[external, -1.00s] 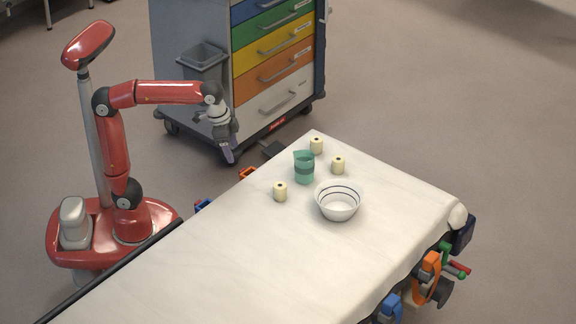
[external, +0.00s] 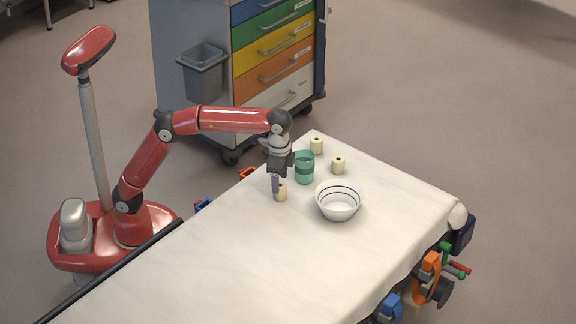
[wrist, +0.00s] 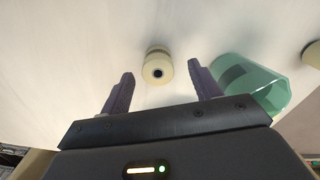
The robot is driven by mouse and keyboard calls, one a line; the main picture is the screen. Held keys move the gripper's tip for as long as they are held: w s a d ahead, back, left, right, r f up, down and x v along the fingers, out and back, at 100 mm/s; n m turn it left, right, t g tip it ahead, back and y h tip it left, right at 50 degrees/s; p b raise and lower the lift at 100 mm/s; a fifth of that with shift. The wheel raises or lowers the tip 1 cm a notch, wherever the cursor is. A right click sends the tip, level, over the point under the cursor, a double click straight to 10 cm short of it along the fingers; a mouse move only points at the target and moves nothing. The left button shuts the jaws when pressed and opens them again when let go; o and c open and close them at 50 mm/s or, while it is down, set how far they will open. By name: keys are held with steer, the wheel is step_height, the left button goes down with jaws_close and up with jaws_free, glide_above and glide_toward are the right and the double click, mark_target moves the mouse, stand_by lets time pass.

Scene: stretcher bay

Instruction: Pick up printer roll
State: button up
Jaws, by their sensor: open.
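Three cream printer rolls stand upright on the white-sheeted stretcher (external: 240,245). The near-left roll (external: 281,193) is just below my gripper (external: 276,186) in the external view, partly covered by a finger. The other rolls are the back roll (external: 316,146) and the right roll (external: 338,165). In the wrist view my gripper (wrist: 160,88) is open, with a finger to each side of the near-left roll (wrist: 158,67). That roll lies slightly beyond the fingertips, and nothing is held. I cannot tell the exact height gap.
A green jug (external: 304,168) stands close to my gripper's right; in the wrist view the jug (wrist: 262,84) is beside the right finger. A white bowl (external: 338,203) with dark rings stands further right. A drawer trolley (external: 236,80) is behind.

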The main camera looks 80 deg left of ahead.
mark_target(281, 196)
steer(key=f, duration=0.3)
steer(key=shift+d+f+b, duration=0.2)
steer(key=shift+f+b, duration=0.2)
steer(key=c, duration=1.1)
